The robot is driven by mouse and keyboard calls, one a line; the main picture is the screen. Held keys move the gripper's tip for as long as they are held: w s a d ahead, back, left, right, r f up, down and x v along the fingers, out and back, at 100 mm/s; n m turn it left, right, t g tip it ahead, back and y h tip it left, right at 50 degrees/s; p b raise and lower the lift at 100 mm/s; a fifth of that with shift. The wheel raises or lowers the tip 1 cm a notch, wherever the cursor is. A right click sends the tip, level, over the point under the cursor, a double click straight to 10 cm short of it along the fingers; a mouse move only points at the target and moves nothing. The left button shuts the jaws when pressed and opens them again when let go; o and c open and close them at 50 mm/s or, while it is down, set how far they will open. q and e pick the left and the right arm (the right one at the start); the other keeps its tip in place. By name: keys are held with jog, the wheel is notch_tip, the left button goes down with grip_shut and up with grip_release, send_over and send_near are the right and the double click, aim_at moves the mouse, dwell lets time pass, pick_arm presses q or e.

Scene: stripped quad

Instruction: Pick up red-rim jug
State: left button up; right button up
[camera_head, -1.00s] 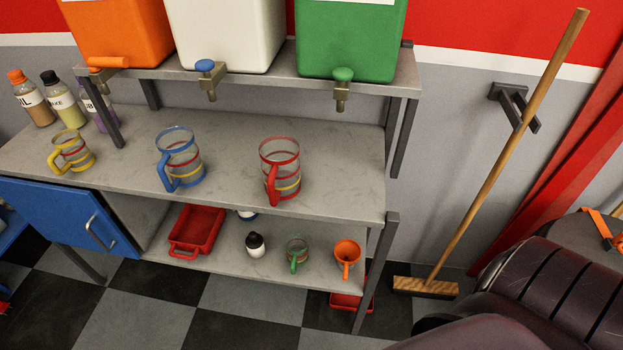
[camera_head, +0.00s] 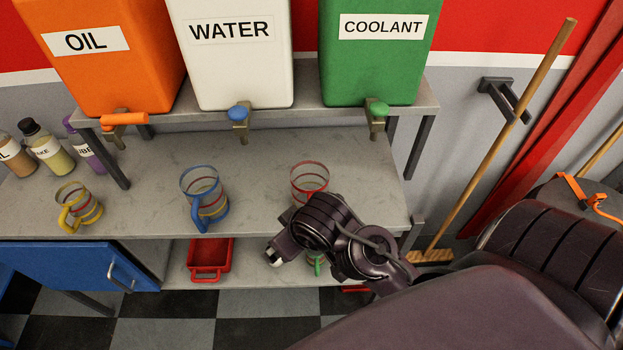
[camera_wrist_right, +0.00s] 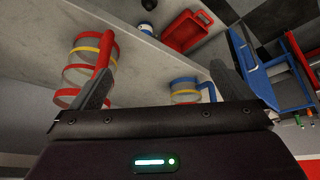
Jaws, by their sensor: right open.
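The red-rim jug (camera_head: 309,178) stands upright on the grey bench top under the green tank; its lower part is hidden behind my right arm in the head view. In the right wrist view the jug (camera_wrist_right: 76,72), clear with red and yellow bands and a red handle, is at the left, partly behind one finger. My right gripper (camera_wrist_right: 162,72) is open and empty; nothing is between its fingers. In the head view the right gripper (camera_head: 275,238) is at the bench's front edge, in front and to the left of the jug. My left gripper is not in view.
A blue-rim jug (camera_head: 203,196) and a yellow-rim jug (camera_head: 80,206) stand to the left on the bench. Oil (camera_head: 110,60), water (camera_head: 230,60) and coolant (camera_head: 375,65) tanks with taps overhang from the shelf. A red tray (camera_head: 209,261) is on the lower shelf.

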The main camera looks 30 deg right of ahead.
jog(key=w+a+r+n+t+y, duration=0.35)
jog(key=w+a+r, duration=0.25)
jog(key=w+a, duration=0.35)
jog(key=m+g+h, duration=0.5)
jog(key=m, duration=0.3)
send_near(312, 183)
jog(key=f, duration=0.1)
jog(key=a+f, duration=0.1)
jog(key=f, duration=0.1)
jog(key=shift+s+a+f+n+t, duration=0.2)
jog(key=shift+s+a+n+t, duration=0.05)
jog(key=shift+a+t, duration=0.15)
jog(key=c, duration=1.6)
jog(key=shift+r, duration=0.1)
